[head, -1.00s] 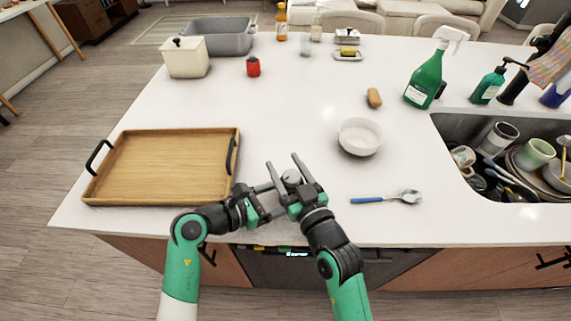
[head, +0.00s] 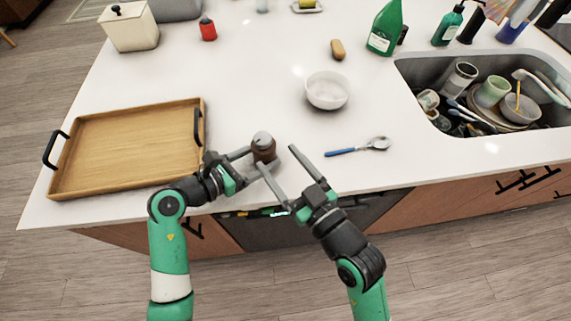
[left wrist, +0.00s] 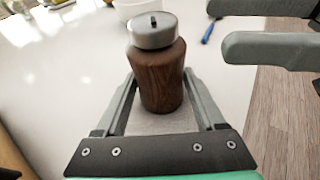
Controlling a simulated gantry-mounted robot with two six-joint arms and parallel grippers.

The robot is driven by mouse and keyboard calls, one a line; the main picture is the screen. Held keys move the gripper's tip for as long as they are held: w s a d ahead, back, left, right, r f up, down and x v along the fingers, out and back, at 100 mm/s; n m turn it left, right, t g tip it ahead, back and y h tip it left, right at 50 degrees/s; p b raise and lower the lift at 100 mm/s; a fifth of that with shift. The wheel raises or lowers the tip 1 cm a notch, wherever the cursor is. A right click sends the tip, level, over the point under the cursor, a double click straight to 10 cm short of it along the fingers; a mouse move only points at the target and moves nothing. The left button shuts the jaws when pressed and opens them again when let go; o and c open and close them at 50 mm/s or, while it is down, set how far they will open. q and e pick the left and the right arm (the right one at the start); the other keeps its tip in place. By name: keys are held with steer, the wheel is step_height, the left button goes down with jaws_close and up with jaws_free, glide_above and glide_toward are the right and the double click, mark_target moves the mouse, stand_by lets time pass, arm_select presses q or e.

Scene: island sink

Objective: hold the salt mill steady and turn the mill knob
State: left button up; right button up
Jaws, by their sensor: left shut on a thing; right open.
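The salt mill (head: 264,152) is a dark brown wooden body with a silver-grey mill knob (head: 263,139) on top. It stands upright on the white counter near the front edge. In the left wrist view the wooden body (left wrist: 159,75) and the round knob (left wrist: 152,31) are seen close up. My left gripper (head: 253,160) is shut on the body, with one finger on each side below the knob. My right gripper (head: 279,171) is open and empty, to the right of the mill and apart from the knob. Its fingers also show at the upper right of the left wrist view.
A wooden tray (head: 62,183) with black handles lies to the left. A white bowl (head: 327,91) and a blue-handled spoon (head: 359,147) lie to the right. The sink (head: 412,68) full of dishes is farther right.

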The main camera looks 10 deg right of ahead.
mark_target(263, 140)
steer(key=shift+s+d, duration=0.3)
steer(key=shift+s, duration=0.3)
steer(key=w+f+n+g+y, duration=0.2)
steer(key=w+g, duration=0.1)
steer(key=shift+w+d+f+y, duration=0.1)
steer(key=shift+d+f+y, duration=0.1)
steer(key=shift+d+y, duration=0.15)
steer(key=shift+w+d+r+n+g+y, duration=0.1)
steer(key=shift+w+d+n+g+y, duration=0.15)
steer(key=shift+n+g+y, duration=0.25)
steer(key=w+a+r+n+g+y, duration=0.2)
steer(key=w+a+n+y, duration=0.1)
steer(key=w+a, duration=0.3)
steer(key=shift+a+r, duration=0.4)
steer(key=shift+a, duration=0.5)
steer(key=shift+w+y, duration=0.1)
steer(key=shift+y, duration=0.15)
jaws_close()
